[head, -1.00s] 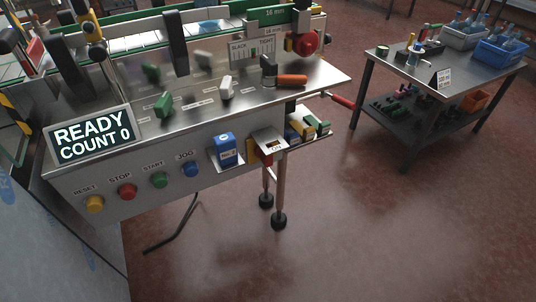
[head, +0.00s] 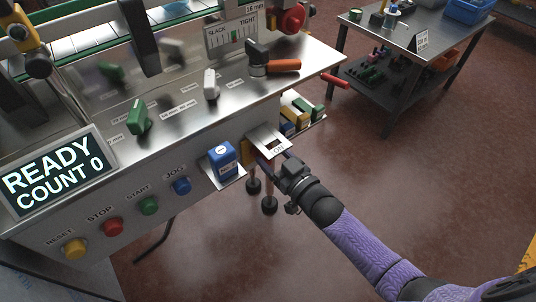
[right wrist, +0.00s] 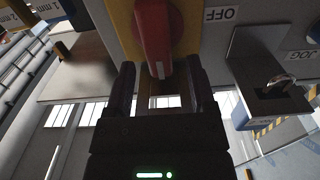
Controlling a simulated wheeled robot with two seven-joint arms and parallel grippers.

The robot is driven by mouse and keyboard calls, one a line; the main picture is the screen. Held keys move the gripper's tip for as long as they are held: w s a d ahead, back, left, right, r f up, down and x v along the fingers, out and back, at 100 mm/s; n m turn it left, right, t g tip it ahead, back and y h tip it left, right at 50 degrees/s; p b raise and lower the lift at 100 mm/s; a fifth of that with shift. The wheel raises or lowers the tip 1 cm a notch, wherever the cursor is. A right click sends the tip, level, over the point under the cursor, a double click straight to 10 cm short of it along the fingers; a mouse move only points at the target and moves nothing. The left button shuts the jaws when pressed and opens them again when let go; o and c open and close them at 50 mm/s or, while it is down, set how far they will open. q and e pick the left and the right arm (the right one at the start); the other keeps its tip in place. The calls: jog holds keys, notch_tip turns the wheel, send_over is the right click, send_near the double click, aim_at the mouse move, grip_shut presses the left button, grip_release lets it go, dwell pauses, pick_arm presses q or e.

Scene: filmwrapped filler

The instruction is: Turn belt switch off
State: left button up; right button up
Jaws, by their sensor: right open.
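The belt switch shows in the right wrist view as a red handle (right wrist: 154,40) on a yellow plate (right wrist: 186,28), with an upside-down OFF label (right wrist: 222,14) beside it. My right gripper (right wrist: 161,72) is open, its two dark fingers pointing at the switch. The red handle's end lies between the fingertips in the picture; I see no clear contact. In the head view my right gripper (head: 270,163) is at the machine's front, below a metal plate (head: 262,140). That plate and the gripper hide most of the switch there. My left gripper is not in view.
A blue box (head: 222,158) sits on a small shelf left of the switch. RESET, STOP, START and JOG buttons line the front panel (head: 190,215). A holder with coloured blocks (head: 300,112) is to the right.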

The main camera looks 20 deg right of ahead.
jog(key=shift+w+a, duration=0.25)
jog(key=shift+w, duration=0.35)
grip_shut()
